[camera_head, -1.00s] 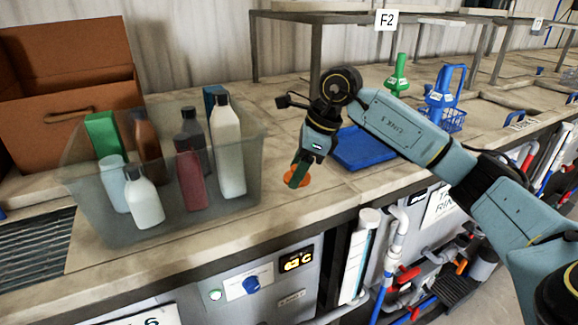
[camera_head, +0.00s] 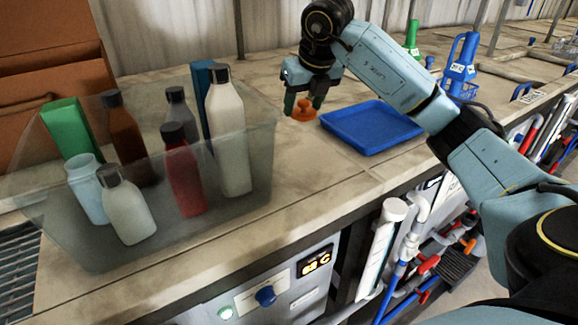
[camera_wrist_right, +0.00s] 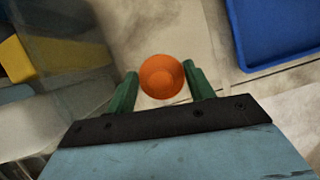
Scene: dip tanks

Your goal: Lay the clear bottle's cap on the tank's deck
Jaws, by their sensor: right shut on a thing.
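An orange cap (camera_head: 303,112) is held between the green fingers of my right gripper (camera_head: 304,98), low over the pale deck (camera_head: 300,160), left of the blue tray. I cannot tell whether the cap touches the deck. In the right wrist view the round cap (camera_wrist_right: 162,77) sits between the two fingertips (camera_wrist_right: 160,85). A pale, see-through bottle (camera_head: 87,190) with an open top and no cap stands in the clear bin (camera_head: 95,248) at the left. My left gripper is not in view.
The bin also holds a white bottle (camera_head: 130,212), a red bottle (camera_head: 184,172), a tall cream bottle (camera_head: 229,135) and other containers. A blue tray (camera_head: 371,128) lies right of the cap. The deck between bin and tray is clear. A brown box (camera_head: 40,70) stands behind the bin.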

